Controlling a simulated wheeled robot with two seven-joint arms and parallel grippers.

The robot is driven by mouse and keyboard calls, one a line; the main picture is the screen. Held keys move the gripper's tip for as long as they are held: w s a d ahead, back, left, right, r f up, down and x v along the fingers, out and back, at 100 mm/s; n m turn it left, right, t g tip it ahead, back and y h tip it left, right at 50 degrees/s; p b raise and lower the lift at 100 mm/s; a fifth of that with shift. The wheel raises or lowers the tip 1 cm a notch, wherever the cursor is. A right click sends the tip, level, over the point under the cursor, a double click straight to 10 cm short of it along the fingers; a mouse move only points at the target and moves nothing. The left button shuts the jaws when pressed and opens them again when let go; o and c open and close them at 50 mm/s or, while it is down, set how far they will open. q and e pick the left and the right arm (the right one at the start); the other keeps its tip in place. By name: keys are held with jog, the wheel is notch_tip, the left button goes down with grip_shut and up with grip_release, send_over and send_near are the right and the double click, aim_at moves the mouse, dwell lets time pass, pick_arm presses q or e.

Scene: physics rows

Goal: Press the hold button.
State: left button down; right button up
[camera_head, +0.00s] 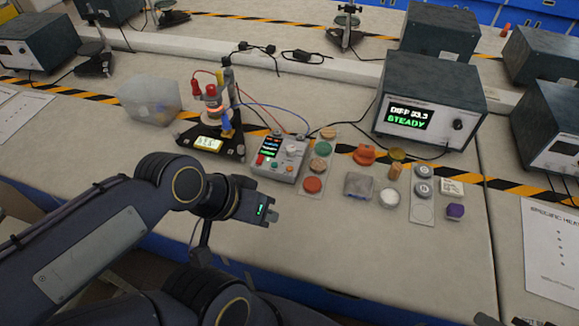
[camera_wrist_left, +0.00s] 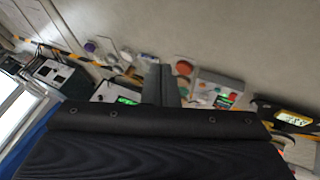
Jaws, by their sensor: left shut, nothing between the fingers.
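A small grey control box (camera_head: 280,158) with a lit display, a red button and several other small buttons stands on the bench. Its labels are too small to read, so I cannot tell which one is the hold button. The box also shows in the left wrist view (camera_wrist_left: 222,84), right of the fingers. My left gripper (camera_head: 273,208) is shut and empty. In the head view it appears in front of the box, with a gap between them. Its closed fingers (camera_wrist_left: 160,84) show in the left wrist view. My right gripper is not in view.
Right of the box are a strip of coloured discs (camera_head: 319,165), a grey block (camera_head: 359,186) and a white round dish (camera_head: 389,198). A meter reading STEADY (camera_head: 430,100) stands behind. A wired stand (camera_head: 212,120) and a clear bin (camera_head: 150,98) are left.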

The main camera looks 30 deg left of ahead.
pick_arm(q)
jog(key=w+a+r+n+p, duration=0.1)
jog(key=w+r+n+p, duration=0.15)
jog(key=w, duration=0.35)
jog(key=n+t+h+p, duration=0.15)
jog(key=n+p, duration=0.25)
jog(key=n, duration=1.1)
send_over(290, 168)
jog(key=a, duration=0.1)
notch_tip(290, 168, down, 8)
jog(key=shift+s+r+h, duration=0.15)
jog(key=shift+s+h, duration=0.2)
jog(key=shift+s, duration=0.05)
jog(key=shift+m, duration=0.25)
notch_tip(290, 168, down, 9)
jog(key=b, duration=0.7)
jog(key=shift+f+b, duration=0.35)
